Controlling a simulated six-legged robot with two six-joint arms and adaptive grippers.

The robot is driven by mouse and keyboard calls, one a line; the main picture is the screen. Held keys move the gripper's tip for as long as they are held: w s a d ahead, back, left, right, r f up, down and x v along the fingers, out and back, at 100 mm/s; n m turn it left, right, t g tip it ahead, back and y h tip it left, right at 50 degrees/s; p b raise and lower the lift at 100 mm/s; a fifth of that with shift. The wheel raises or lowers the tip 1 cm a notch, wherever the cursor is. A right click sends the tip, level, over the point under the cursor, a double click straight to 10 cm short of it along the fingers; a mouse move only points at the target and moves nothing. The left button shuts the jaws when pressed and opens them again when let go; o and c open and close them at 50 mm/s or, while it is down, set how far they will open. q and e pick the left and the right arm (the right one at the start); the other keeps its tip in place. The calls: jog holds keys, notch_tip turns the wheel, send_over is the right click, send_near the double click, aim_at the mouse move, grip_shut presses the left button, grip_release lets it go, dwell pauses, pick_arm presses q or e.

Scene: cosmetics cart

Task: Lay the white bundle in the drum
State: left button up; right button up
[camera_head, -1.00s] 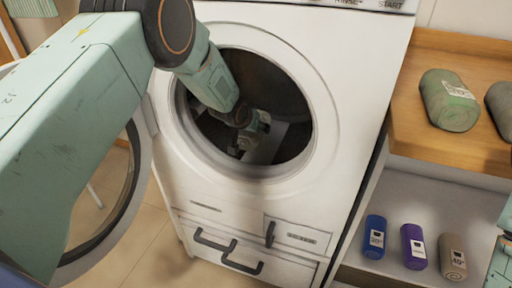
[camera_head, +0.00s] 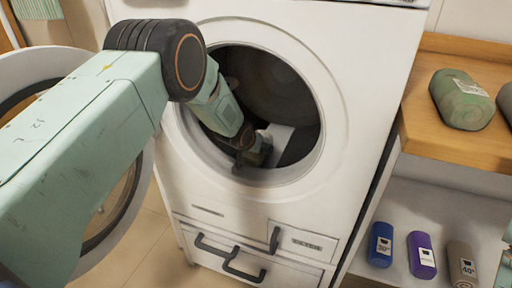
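The drum (camera_head: 262,90) is the dark round opening in the front of the white washing machine, with its door swung open to the left. My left arm reaches in from the left, and my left gripper (camera_head: 256,154) is inside the lower part of the opening. A pale grey-white patch (camera_head: 280,136) shows just beyond the gripper in the drum; I cannot tell whether it is the white bundle or a lit drum surface. The fingers are dark and small, so their opening is unclear. Only a sliver of my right arm shows at the lower right edge; its gripper is out of view.
The open door (camera_head: 112,215) stands left of the machine, behind my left arm. A green rolled bundle (camera_head: 462,99) lies on the wooden shelf at right. Below stand a blue roll (camera_head: 381,245), a purple roll (camera_head: 421,256) and a taupe roll (camera_head: 462,266). Drawer handles (camera_head: 229,258) protrude below the drum.

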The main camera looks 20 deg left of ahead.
pick_arm(q)
jog(key=shift+o, duration=1.4)
jog(key=shift+r, duration=0.3)
jog(key=p+v, duration=0.4)
jog(key=v, duration=0.8)
